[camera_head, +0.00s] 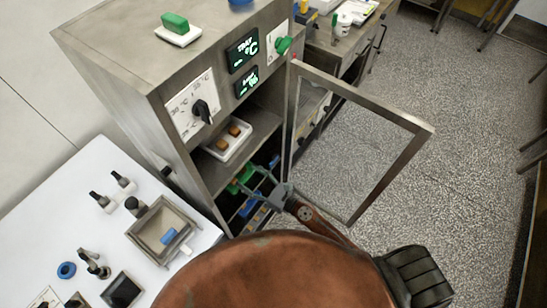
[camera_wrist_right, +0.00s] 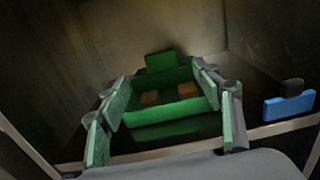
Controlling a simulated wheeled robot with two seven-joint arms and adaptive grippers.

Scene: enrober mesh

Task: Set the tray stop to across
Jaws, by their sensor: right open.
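My right gripper (camera_head: 251,183) reaches into the lower bay of the steel cabinet (camera_head: 110,45). In the right wrist view its fingers (camera_wrist_right: 164,95) are spread open, with a green tray (camera_wrist_right: 165,132) between or just beyond them. The tray holds two brown blocks (camera_wrist_right: 150,98), and a green block (camera_wrist_right: 160,62) stands behind it. I cannot tell whether the fingers touch the tray. A blue piece with a dark top (camera_wrist_right: 289,107) sits at the right of the shelf; whether it is the tray stop is unclear. My left gripper is out of view.
The cabinet's framed door (camera_head: 420,130) stands open to the right. A black dial (camera_head: 202,111) and green knob (camera_head: 284,44) are on the front. A white tray (camera_head: 222,155) with brown pieces is on the upper shelf. A white table (camera_head: 60,215) with tools is at left.

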